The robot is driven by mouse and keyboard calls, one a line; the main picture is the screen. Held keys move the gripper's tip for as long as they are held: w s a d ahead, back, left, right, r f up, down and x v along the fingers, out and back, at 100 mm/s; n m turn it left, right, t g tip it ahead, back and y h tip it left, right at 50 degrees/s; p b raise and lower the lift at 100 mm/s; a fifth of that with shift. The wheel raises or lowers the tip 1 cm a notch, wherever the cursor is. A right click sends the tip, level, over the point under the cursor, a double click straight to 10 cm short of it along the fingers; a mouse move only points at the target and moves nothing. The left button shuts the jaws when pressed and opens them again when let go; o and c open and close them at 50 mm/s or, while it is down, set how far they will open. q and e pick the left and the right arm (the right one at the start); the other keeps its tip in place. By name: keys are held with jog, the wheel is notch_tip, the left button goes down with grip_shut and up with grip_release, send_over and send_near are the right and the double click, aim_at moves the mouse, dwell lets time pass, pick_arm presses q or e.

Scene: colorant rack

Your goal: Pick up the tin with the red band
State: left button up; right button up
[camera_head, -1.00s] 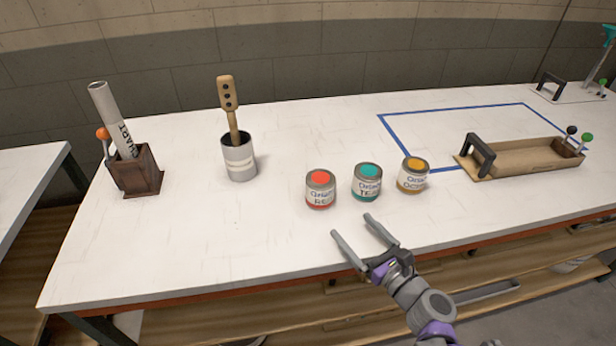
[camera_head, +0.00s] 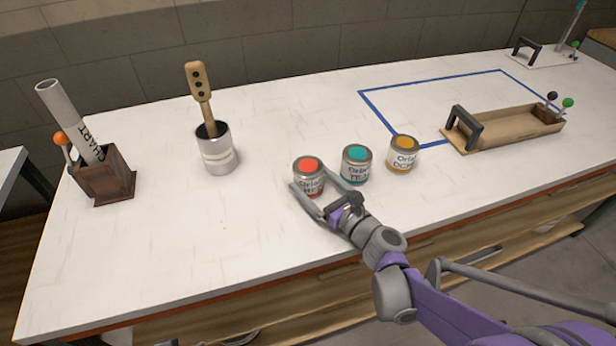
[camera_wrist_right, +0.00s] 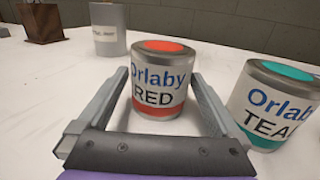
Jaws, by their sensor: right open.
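The tin with the red band (camera_head: 308,170) stands upright on the white table, with a red lid disc; in the right wrist view its label reads "Orlaby RED" above the red band (camera_wrist_right: 159,80). My right gripper (camera_head: 312,183) is open, with one finger on each side of the red tin's front; the wrist view shows the open fingers (camera_wrist_right: 160,88) flanking it. Gaps show there between the fingers and the tin. The gripper hides part of the tin's lower front in the head view. My left gripper is not in view.
A teal tin (camera_head: 356,164) stands close to the right of the red tin, near the right finger. An ochre tin (camera_head: 402,155) is beyond it. A wooden tray (camera_head: 500,134), a grey pot (camera_head: 217,153) and a brown box (camera_head: 105,180) stand farther off. The table's front left is clear.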

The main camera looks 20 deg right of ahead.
aim_at(302, 170)
jog(key=x, duration=0.5)
jog(key=shift+d+r, duration=0.1)
jog(key=shift+r, duration=0.15)
jog(key=c, duration=1.2)
